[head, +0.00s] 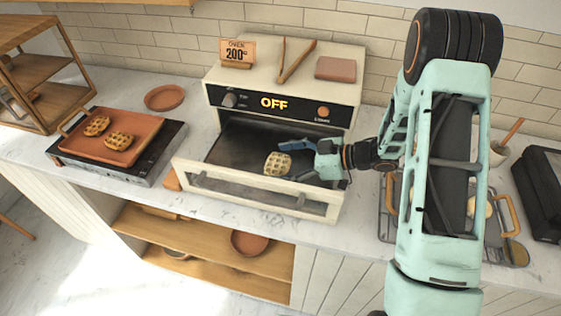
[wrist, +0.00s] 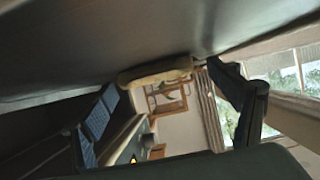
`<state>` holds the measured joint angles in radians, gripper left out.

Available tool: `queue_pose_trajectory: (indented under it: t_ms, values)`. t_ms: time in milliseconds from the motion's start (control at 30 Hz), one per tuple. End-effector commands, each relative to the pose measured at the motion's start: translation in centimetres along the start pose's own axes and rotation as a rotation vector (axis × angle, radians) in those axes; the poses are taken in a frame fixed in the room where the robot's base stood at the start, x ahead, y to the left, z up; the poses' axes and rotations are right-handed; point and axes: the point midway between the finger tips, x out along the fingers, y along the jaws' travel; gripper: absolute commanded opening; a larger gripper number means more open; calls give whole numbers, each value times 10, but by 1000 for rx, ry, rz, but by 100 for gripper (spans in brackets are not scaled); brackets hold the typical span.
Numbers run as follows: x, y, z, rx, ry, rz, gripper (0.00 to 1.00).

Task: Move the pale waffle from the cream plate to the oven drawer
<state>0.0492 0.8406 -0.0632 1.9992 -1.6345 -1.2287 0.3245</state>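The pale waffle (head: 278,164) lies flat on the dark floor of the open oven drawer (head: 318,207), near its middle. My gripper (head: 287,161) reaches low into the drawer from the right, its fingers spread on either side of the waffle. In the wrist view, the waffle (wrist: 157,75) shows edge-on between the fingertips of my gripper (wrist: 162,80), with small gaps that look clear of it. My gripper is open. I cannot make out the cream plate; my arm covers part of the right counter.
The oven (head: 286,80) carries a sign, wooden tongs and a reddish block on top; its display reads OFF. A terracotta tray (head: 112,152) with two browned waffles sits on the left. A handled tray (head: 388,226) stands partly behind my arm. A dark box (head: 541,190) is far right.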

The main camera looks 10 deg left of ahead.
Motion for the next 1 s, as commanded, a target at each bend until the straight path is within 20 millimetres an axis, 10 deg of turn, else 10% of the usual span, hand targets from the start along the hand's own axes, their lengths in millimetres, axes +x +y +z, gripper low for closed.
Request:
queue_pose_trajectory:
  t_ms: [333, 1000]
  values:
    - [-4, 1, -4, -1, 0, 2, 83]
    - [-77, 0, -3, 0, 0, 0, 83]
